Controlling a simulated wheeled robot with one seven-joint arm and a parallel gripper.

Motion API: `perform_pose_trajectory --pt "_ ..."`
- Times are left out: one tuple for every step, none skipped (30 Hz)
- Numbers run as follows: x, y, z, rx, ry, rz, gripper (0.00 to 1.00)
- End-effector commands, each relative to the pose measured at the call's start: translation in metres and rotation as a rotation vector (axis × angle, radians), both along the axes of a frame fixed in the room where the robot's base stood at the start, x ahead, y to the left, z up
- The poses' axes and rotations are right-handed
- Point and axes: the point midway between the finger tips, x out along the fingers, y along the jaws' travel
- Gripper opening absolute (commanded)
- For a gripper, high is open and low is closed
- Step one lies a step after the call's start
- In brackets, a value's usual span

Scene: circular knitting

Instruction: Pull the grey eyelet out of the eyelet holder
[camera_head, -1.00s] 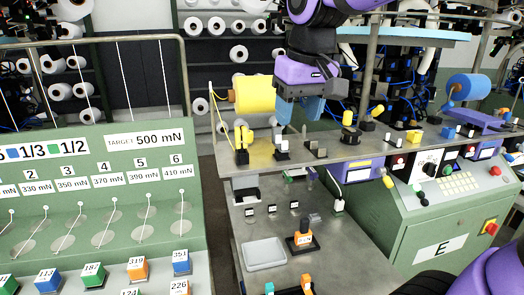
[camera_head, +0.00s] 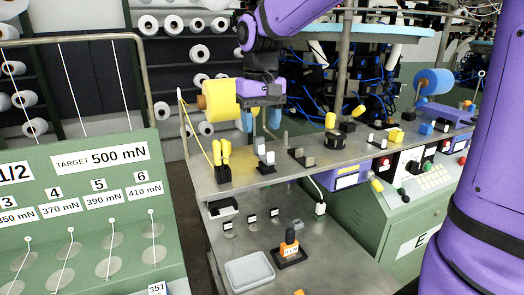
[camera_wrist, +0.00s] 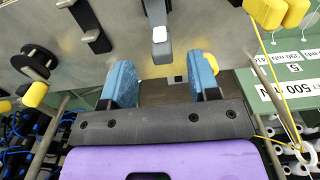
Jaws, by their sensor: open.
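My gripper (camera_head: 260,119) is open and empty, with two blue fingers pointing down above the metal bench. In the wrist view its fingers (camera_wrist: 163,82) stand apart, and a small holder with a pale grey-white topped piece (camera_wrist: 161,48) shows just beyond the gap between them. In the head view this pale piece (camera_head: 270,157) stands on a dark base, below the gripper and clear of it. A darker grey piece (camera_head: 304,158) in a similar dark holder stands to its right; it also shows in the wrist view (camera_wrist: 90,25). I cannot tell for certain which is the grey eyelet.
Yellow pieces (camera_head: 222,155) stand in a black holder on the left, with a yellow spool (camera_head: 222,100) behind. The green board is left.

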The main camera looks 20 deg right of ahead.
Motion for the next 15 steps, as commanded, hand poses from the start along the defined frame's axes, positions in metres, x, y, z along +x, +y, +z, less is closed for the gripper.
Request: perform_pose_trajectory --pt "0.000 0.000 -0.002 0.000 0.000 0.000 0.55" --pt "0.000 0.000 -0.004 0.000 0.000 0.000 0.55" --pt "0.000 0.000 -0.007 0.000 0.001 0.000 0.55" --pt "0.000 0.000 -0.011 0.000 0.003 0.000 0.55" --pt "0.000 0.000 -0.015 -0.001 0.003 0.000 0.55" --pt "0.000 0.000 -0.020 0.000 0.003 0.000 0.55" --pt "0.000 0.000 -0.025 -0.001 0.003 0.000 0.55" --pt "0.000 0.000 -0.030 -0.001 0.004 0.000 0.55" --pt "0.001 0.000 -0.035 0.000 0.002 0.000 0.55" --pt "0.001 0.000 -0.039 -0.001 0.003 0.000 0.55" --pt "0.001 0.000 -0.042 0.000 0.002 0.000 0.55" --pt "0.001 0.000 -0.047 0.000 0.002 0.000 0.55" --pt "0.001 0.000 -0.049 -0.001 0.002 0.000 0.55" --pt "0.001 0.000 -0.051 0.000 0.002 0.000 0.55" --pt "0.001 0.000 -0.053 0.000 0.001 0.000 0.55"
